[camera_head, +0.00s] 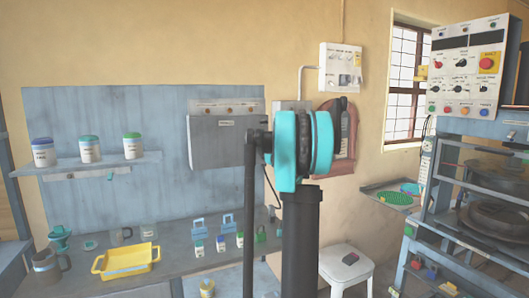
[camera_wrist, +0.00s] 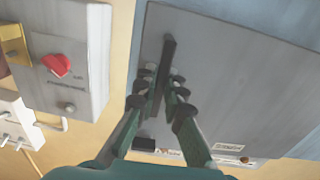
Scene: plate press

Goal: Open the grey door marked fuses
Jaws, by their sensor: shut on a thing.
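The grey door (camera_head: 218,142) is on the wall box left of my arm in the head view, with a small label on its face. It fills much of the wrist view (camera_wrist: 225,95), its label (camera_wrist: 228,147) near the bottom. A dark bar handle (camera_wrist: 168,48) stands along the door's left part there. My gripper (camera_wrist: 160,88) is shut on the handle, a finger on each side. I see no clear gap at the door's edge. In the head view my arm hides the gripper and handle.
A grey box with a red switch (camera_wrist: 58,65) sits close beside the door in the wrist view. A shelf (camera_head: 100,163) with jars and a bench (camera_head: 185,266) with a yellow tray (camera_head: 127,260) lie left. A white stool (camera_head: 346,266) stands right of my arm.

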